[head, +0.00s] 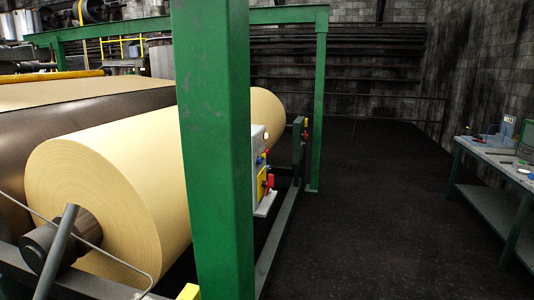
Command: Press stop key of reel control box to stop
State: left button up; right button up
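The control box (258,143) is a small pale box partly hidden behind the green post, at the right side of the big paper reel. A lit round spot shows on its edge, with yellow and red parts (264,184) below it. I see its face only at a steep angle, and I cannot make out which key is the stop key. The large tan paper reel (130,175) lies on its stand left of the post. Neither of my grippers is in view.
A thick green post (212,150) stands close in front, between me and the box. A green frame leg (319,110) stands farther back. A workbench (500,160) with tools is at the right. The dark floor (370,215) between is clear.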

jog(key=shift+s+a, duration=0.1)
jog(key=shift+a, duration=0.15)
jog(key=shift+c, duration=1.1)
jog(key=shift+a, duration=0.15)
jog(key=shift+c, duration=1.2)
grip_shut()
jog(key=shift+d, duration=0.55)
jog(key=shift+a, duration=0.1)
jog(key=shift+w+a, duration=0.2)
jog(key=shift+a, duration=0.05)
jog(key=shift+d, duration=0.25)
